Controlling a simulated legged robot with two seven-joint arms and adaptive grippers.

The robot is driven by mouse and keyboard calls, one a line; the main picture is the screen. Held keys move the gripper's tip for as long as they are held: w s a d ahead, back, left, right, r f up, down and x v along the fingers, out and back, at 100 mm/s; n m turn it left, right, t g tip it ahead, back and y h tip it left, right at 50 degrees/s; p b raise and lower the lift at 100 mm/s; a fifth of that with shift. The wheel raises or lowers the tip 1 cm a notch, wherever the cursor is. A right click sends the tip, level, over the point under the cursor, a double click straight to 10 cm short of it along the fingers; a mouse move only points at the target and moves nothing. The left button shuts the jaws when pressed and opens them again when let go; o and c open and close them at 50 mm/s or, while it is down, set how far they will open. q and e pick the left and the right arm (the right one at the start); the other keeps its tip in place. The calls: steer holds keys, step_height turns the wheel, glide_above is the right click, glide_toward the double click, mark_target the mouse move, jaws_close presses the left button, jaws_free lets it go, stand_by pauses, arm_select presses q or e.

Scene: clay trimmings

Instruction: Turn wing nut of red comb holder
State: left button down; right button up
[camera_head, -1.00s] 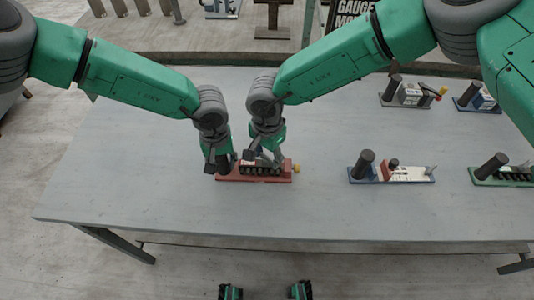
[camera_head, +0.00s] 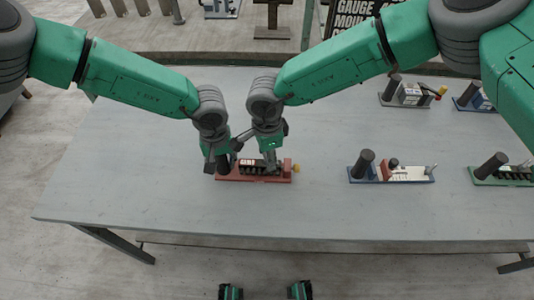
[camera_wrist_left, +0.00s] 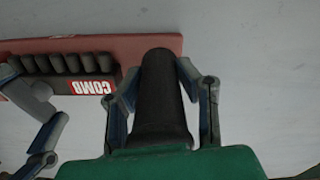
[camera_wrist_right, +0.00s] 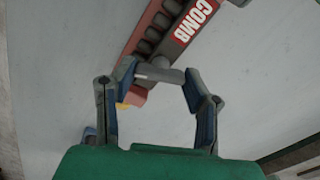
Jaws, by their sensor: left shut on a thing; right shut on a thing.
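The red comb holder (camera_head: 226,177) lies on the table with a black comb block marked COMB (camera_wrist_left: 70,64) on it. A dark post (camera_wrist_left: 161,100) stands at its left end in the head view. My left gripper (camera_head: 222,163) is shut around this post, one finger on each side in the left wrist view. My right gripper (camera_head: 271,167) is over the right half of the holder. In the right wrist view its fingertips are closed on the ends of a grey bar, the wing nut (camera_wrist_right: 160,74). A yellow piece (camera_head: 296,168) sticks out at the holder's right end.
A blue holder (camera_head: 407,181) with a dark post stands to the right, and a green one (camera_head: 505,182) further right. More fixtures (camera_head: 408,96) stand at the back right. The grey table (camera_head: 160,180) is clear in front and to the left.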

steer(key=shift+a, duration=0.15)
steer(key=o, duration=1.2)
steer(key=shift+c, duration=0.2)
step_height(320, 180, up, 12)
steer(key=shift+w, duration=0.1)
